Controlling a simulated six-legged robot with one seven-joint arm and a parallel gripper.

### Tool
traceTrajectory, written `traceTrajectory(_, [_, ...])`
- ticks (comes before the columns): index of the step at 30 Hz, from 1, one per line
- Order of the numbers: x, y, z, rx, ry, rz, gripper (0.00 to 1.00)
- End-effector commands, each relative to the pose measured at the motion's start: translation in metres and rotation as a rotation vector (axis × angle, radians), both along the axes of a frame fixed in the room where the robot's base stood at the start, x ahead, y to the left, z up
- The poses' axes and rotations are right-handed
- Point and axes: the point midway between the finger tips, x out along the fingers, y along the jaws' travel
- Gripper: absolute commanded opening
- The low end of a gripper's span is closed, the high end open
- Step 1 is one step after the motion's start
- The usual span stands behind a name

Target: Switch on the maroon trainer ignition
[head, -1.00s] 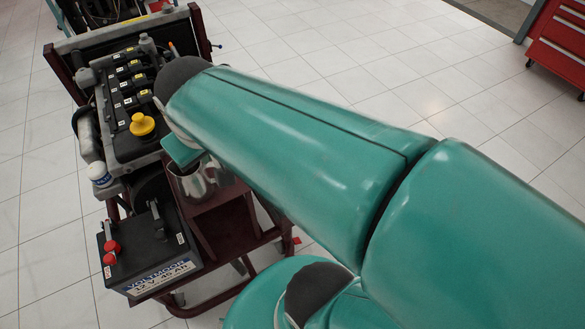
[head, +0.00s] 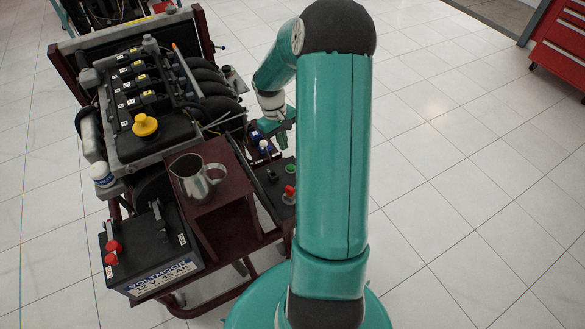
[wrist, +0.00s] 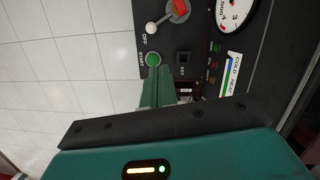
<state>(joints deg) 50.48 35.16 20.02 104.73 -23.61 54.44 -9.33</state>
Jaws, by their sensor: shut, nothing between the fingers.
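The maroon trainer (head: 225,240) stands at left in the head view, with its dark control panel (head: 268,205) at its right side.
A metal jug (head: 190,182) stands on the trainer's shelf beside the panel. A battery (head: 150,250) sits at front left. The engine (head: 140,90) is behind. A red cabinet (head: 560,50) stands far right. Tiled floor (head: 460,180) at right is clear.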

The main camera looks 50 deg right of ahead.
Motion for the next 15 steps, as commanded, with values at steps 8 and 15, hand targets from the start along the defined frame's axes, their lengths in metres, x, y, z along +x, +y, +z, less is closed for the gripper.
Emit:
traceTrajectory(8, [-0.009,-0.023,-0.039,0.051,0.022,-0.024,0.00])
traceTrajectory(15, [-0.009,-0.022,-0.039,0.051,0.022,-0.024,0.00])
